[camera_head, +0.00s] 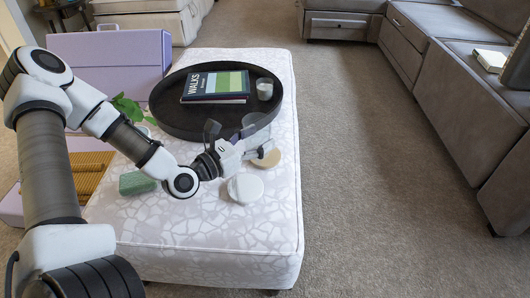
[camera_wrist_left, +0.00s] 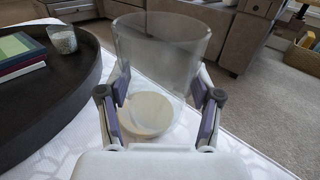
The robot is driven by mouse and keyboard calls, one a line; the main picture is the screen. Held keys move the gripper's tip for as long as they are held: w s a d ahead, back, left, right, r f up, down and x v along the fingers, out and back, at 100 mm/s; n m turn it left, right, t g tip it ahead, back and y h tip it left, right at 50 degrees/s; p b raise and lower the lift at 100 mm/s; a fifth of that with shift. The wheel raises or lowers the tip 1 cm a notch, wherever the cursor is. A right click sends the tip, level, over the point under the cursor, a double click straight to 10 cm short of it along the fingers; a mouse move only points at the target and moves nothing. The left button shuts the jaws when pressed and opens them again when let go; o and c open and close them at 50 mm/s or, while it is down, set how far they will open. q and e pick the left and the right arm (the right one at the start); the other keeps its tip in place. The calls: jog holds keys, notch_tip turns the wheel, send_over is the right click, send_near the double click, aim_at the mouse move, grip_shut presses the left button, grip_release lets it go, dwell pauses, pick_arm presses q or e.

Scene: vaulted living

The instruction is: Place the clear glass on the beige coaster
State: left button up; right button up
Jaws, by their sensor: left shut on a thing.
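My left gripper (camera_head: 258,150) is shut on the clear glass (camera_head: 255,124), with its fingers on both sides of it. In the left wrist view the glass (camera_wrist_left: 165,50) stands upright between the purple finger pads of the left gripper (camera_wrist_left: 160,112). The beige coaster (camera_head: 268,158) lies on the patterned ottoman, partly hidden by the gripper. In the left wrist view the beige coaster (camera_wrist_left: 146,113) shows through and below the glass. I cannot tell whether the glass touches it. My right gripper is not in view.
A white round coaster (camera_head: 245,188) and a green block (camera_head: 136,183) lie on the white ottoman (camera_head: 230,240). The ottoman's front is clear. A grey sofa (camera_head: 455,90) stands at right.

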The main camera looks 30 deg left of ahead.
pick_arm(q)
jog(key=w, duration=0.1)
jog(key=w+b, duration=0.1)
jog(key=w, duration=0.1)
jog(key=shift+w+a+f, duration=0.2)
jog(key=shift+w+f, duration=0.1)
jog(key=shift+f, duration=0.05)
jog(key=shift+w+f+b, duration=0.25)
jog(key=shift+f+b, duration=0.05)
jog(key=shift+b, duration=0.15)
jog(key=shift+f+b, duration=1.15)
jog(key=shift+f, duration=0.3)
jog(key=o, duration=1.3)
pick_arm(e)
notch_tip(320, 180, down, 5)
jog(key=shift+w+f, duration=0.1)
